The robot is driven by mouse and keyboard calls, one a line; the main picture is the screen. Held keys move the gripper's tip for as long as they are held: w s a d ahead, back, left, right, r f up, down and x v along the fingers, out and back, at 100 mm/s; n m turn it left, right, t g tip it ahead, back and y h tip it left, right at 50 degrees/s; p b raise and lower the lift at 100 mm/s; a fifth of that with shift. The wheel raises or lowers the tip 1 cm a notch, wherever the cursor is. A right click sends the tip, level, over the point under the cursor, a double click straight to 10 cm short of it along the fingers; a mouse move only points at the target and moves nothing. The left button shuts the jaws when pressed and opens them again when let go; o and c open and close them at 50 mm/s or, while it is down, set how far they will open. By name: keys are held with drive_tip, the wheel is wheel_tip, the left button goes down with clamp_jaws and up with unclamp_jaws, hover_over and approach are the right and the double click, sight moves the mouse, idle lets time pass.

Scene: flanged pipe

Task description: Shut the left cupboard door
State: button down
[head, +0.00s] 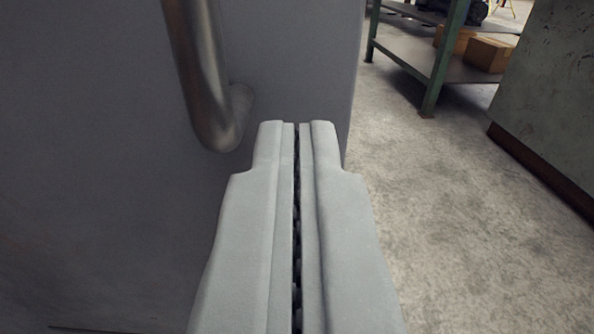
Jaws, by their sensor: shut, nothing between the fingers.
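A grey cupboard door (90,170) fills the left half of the head view, with its free edge running down near the middle. A metal bar handle (203,85) is fixed on it and bends into the panel at its lower end. My gripper (296,128) is shut and empty. Its fingertips are in front of the door, just right of and below the handle's lower end, near the door's edge. I cannot tell whether they touch the panel. The fingers hide the lower part of the door's edge. The door's hinges and the rest of the cupboard are out of view.
Bare concrete floor (430,210) lies to the right of the door. A green metal bench (440,60) with a lower shelf and cardboard boxes (489,54) stands at the back right. A large grey-green cabinet or machine (555,95) stands at the right edge.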

sight(296, 91)
drive_tip(key=shift+w+d, duration=0.15)
drive_tip(key=shift+w, duration=1.95)
